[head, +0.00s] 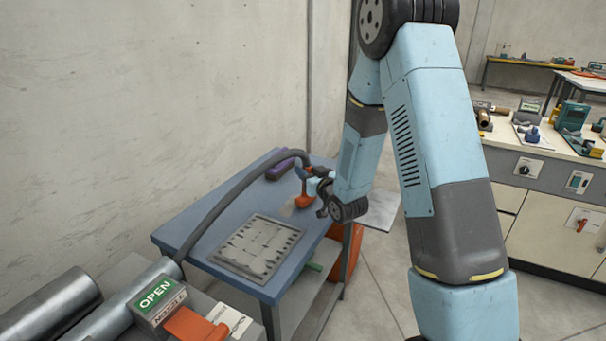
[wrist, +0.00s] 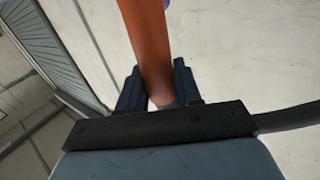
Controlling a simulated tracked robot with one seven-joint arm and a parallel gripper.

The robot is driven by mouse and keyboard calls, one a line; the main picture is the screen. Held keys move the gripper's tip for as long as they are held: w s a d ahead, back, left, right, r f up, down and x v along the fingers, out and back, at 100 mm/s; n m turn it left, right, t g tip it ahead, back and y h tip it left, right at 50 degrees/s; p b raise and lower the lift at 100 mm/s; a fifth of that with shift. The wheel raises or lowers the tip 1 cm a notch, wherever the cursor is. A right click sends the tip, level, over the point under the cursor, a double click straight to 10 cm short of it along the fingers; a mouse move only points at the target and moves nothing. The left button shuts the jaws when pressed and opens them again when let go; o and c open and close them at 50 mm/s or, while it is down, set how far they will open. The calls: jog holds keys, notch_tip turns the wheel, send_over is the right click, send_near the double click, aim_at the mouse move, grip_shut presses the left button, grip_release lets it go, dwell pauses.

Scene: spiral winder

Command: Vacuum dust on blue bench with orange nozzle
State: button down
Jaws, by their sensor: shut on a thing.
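The blue bench (head: 196,235) stands against the wall in the head view. My gripper (head: 318,187) is over its far right part, shut on the orange nozzle (head: 304,190). A dark hose (head: 215,207) arcs from the nozzle to the machine at lower left. In the wrist view the orange nozzle (wrist: 147,45) sits between the two dark fingers of my gripper (wrist: 158,88). A pale patch (head: 286,211), perhaps dust, lies on the bench top near the nozzle. I cannot tell whether the nozzle touches the bench top.
A grey slotted plate (head: 256,247) lies on the bench front. A machine with an OPEN sign (head: 156,294) is at lower left. A cluttered cabinet (head: 545,215) stands at right, with open floor between.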

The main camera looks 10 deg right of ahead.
jog(key=shift+w+d, duration=0.6)
jog(key=shift+w, duration=0.3)
jog(key=shift+s+a, duration=2.35)
jog(key=shift+a, duration=1.75)
jog(key=shift+r, duration=2.45)
